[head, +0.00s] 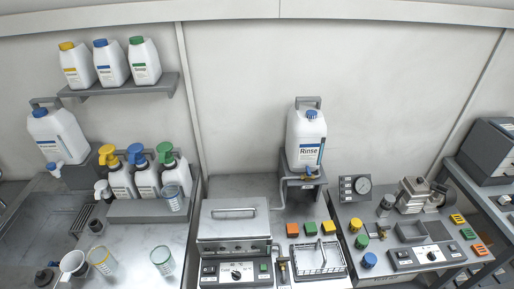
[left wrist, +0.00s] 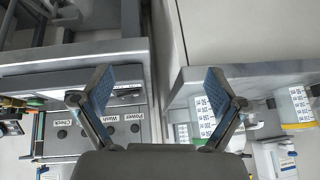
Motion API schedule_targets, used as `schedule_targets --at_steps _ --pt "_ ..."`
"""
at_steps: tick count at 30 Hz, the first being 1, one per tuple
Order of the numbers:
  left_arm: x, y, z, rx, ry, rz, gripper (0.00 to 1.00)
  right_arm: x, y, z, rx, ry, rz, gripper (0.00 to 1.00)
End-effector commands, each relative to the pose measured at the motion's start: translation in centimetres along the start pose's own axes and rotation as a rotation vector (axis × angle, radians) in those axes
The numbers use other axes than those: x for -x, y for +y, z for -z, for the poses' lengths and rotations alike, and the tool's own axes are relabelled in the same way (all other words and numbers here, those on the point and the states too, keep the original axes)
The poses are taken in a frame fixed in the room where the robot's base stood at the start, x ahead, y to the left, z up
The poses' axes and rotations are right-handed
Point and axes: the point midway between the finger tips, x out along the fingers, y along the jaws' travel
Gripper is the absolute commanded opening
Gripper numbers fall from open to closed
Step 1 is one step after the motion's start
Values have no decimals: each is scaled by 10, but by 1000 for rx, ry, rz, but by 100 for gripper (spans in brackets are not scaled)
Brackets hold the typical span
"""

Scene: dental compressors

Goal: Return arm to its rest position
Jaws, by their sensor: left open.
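My left gripper (left wrist: 155,98) shows in the left wrist view with its two blue-padded fingers spread wide. It is open and nothing is between the fingers. Behind the fingers I see the edges of two benches with a gap between them. Neither of my arms shows in the head view, and my right gripper is in neither view.
The left wrist view shows a panel labelled Power, Wash and Check (left wrist: 95,132) at left and a graduated cup (left wrist: 293,105) at right.

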Motion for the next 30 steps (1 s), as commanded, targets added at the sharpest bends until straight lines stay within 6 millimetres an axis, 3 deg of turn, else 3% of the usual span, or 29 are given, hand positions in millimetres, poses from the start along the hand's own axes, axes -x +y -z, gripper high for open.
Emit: schedule_targets --at_steps 3,8,14,20,23,26,30 --pt "9 4 -43 -75 -110 -72 96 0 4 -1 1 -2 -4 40" --pt "28 11 -94 -179 -241 -181 96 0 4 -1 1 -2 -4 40" --pt "-32 23 -113 -180 -261 -179 96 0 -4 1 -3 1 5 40" --pt "-95 34 -151 -185 -291 -181 96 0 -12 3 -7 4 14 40" --pt "-133 39 -181 -190 -310 -182 96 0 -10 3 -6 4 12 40" --pt "-173 42 -226 -196 -336 -184 96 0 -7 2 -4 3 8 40" --pt "-218 43 -305 -207 -375 -186 96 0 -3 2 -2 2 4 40"
